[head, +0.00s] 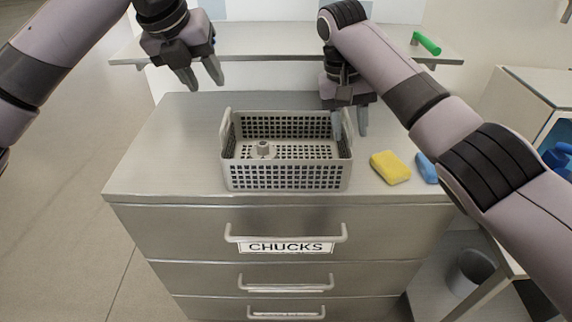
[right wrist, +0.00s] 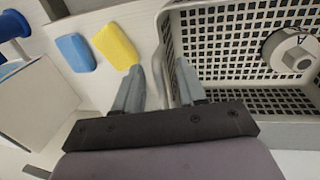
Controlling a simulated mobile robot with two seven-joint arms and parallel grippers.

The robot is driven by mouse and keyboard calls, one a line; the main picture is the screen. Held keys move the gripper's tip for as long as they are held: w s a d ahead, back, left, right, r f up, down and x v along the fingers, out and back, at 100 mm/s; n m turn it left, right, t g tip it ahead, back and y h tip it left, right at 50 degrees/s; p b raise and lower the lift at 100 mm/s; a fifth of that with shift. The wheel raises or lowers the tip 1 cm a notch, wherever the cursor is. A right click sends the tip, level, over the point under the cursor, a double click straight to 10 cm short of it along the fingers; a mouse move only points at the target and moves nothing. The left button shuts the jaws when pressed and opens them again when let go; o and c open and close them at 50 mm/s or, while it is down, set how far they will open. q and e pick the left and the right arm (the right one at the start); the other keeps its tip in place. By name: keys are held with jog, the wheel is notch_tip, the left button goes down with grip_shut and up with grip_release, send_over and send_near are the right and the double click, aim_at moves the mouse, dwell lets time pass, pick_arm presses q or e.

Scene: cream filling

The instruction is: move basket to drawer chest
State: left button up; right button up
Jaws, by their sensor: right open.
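A grey mesh basket (head: 286,178) stands upright on top of the metal drawer chest (head: 180,150). A small grey metal part (head: 263,149) lies inside it; it also shows in the right wrist view (right wrist: 290,48). My right gripper (head: 350,128) is open at the basket's right end. In the right wrist view its fingers (right wrist: 160,85) are on either side of the basket's right handle edge (right wrist: 182,75), apart from each other. My left gripper (head: 202,82) is open and empty, above and behind the basket's left end.
A yellow sponge (head: 390,167) and a blue sponge (head: 427,168) lie right of the basket. A shelf (head: 290,45) with a green-handled item (head: 426,43) runs behind. A bin (head: 470,270) stands at lower right. The chest top's left side is clear.

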jog(key=shift+r, duration=0.15)
notch_tip(320, 180, up, 7)
jog(key=a, duration=0.1)
jog(key=shift+a, duration=0.25)
jog(key=shift+s, duration=0.1)
dwell(0.4)
